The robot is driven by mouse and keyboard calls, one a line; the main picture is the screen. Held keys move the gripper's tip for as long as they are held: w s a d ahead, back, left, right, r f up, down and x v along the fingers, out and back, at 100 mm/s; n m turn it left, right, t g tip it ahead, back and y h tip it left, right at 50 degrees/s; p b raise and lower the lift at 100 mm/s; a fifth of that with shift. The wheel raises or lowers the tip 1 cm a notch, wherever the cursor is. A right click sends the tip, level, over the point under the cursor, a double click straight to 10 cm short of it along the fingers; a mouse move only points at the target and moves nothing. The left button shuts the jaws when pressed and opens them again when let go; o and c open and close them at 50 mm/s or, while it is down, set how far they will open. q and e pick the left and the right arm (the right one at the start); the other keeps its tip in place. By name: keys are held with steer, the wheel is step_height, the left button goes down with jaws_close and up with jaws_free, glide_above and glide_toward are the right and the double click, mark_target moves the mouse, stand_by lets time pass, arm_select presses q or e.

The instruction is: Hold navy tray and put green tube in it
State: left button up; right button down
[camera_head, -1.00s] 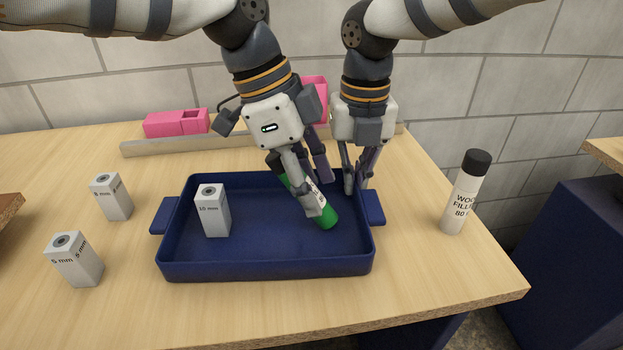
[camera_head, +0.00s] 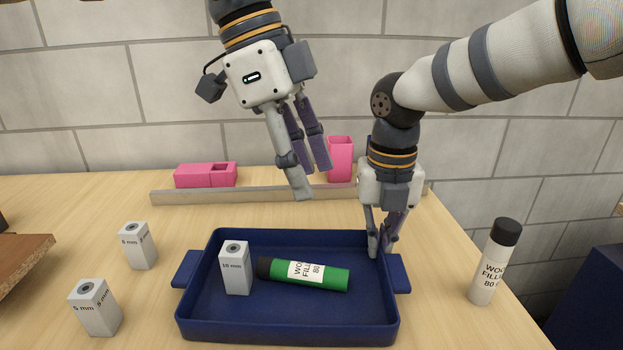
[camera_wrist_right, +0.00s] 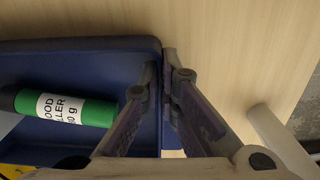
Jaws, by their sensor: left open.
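The navy tray (camera_head: 290,325) stands on the wooden table; its right end also shows in the right wrist view (camera_wrist_right: 110,43). The green tube (camera_head: 322,277), with a black cap and white label, lies on its side on the tray floor, cap to the left; it also shows in the right wrist view (camera_wrist_right: 97,113). My left gripper (camera_head: 312,183) is open and empty, above and behind the tray. My right gripper (camera_head: 380,250) is shut on the tray's right wall, one finger on each side of it in the right wrist view (camera_wrist_right: 163,80).
A grey 10 mm box (camera_head: 235,270) stands inside the tray, left of the tube. Two similar boxes (camera_head: 138,248) (camera_head: 95,310) stand left of the tray. A white black-capped tube (camera_head: 494,270) stands to the right.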

steer(key=c, duration=1.7)
jaws_free()
